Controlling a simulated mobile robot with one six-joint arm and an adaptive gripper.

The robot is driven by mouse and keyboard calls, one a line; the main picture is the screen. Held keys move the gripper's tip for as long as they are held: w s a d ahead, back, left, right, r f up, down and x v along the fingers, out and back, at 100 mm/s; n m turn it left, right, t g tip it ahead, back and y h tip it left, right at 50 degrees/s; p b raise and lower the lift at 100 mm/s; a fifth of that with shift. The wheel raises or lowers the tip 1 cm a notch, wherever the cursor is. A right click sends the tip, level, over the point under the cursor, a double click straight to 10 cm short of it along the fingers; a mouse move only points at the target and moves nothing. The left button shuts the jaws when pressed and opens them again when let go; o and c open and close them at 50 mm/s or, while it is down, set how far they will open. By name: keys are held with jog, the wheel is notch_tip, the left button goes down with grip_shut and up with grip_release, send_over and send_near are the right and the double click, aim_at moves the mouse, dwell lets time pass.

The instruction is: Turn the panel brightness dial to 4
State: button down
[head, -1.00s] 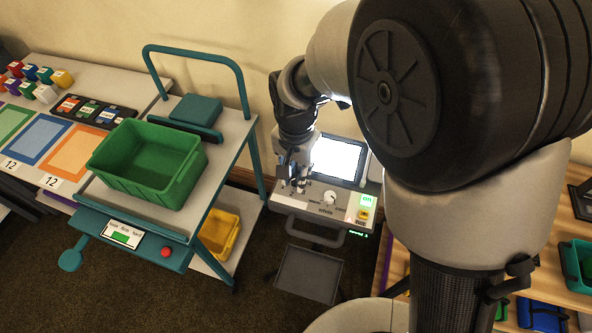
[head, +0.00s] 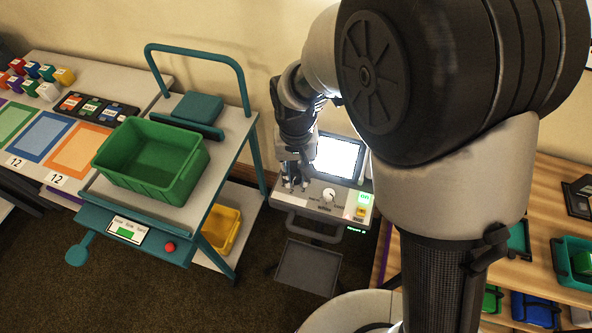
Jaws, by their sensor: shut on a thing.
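A control panel (head: 312,208) with a bright screen (head: 337,158) stands right of the cart in the head view. My gripper (head: 293,186) points down at the panel's left part, shut on a small knob there, which I take to be the brightness dial. The fingers hide most of that knob, and its pointer and scale cannot be read. A white round knob (head: 329,195) sits to the right of my gripper, apart from it. A lit green label (head: 364,197) and a yellow-orange switch (head: 360,212) are at the panel's right end.
A cart (head: 216,194) with a green bin (head: 150,190) stands close on the left, a yellow bin (head: 221,229) on its lower shelf. A dark handle and a grey tray (head: 308,268) are at the panel's front. A wooden shelf (head: 474,215) with bins is at the right.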

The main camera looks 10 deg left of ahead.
dwell(0.3)
jog(key=c, duration=1.4)
grip_release()
jog(key=shift+o, duration=0.2)
